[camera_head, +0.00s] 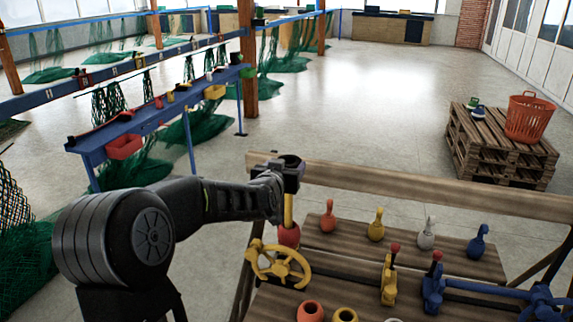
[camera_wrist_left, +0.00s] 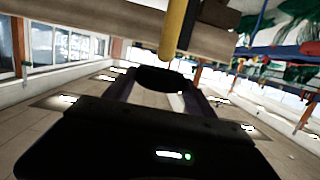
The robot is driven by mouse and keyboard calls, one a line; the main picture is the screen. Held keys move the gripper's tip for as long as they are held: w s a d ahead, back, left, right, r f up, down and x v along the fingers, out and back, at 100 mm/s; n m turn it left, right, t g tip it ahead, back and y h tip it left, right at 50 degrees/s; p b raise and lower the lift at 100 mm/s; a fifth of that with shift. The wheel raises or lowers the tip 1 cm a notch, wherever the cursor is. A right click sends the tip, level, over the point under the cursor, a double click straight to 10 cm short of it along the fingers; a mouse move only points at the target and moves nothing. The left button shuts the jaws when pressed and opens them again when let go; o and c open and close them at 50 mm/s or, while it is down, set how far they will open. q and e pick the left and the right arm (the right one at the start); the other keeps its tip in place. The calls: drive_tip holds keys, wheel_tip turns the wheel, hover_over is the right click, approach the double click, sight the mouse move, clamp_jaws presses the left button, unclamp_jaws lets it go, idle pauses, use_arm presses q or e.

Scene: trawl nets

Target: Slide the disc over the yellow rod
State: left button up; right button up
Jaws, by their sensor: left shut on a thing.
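The yellow rod (camera_head: 288,208) stands upright on a red rounded base (camera_head: 288,236) at the left end of the wooden bench. My left gripper (camera_head: 289,172) is at the rod's upper end and hides its top. It is shut on the dark round disc (camera_head: 290,160). In the left wrist view the disc (camera_wrist_left: 160,78) sits between the fingertips, and the rod (camera_wrist_left: 173,30) comes down to its edge. I cannot tell whether the rod passes through the disc or only meets it. My right gripper is not in view.
A yellow handwheel (camera_head: 278,264) is close below the rod. Red, yellow, white and blue pins stand on the bench's back board (camera_head: 400,240). Valves with red-topped levers (camera_head: 436,275) are at the right. A blue table (camera_head: 165,112) stands back left; pallets (camera_head: 495,150) stand right.

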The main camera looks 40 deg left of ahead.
use_arm(q)
drive_tip(key=shift+f+b, duration=1.2)
drive_tip(key=shift+f, duration=0.2)
drive_tip(key=o, duration=1.5)
drive_tip(key=shift+b+v, duration=0.3)
drive_tip(key=shift+v, duration=3.65)
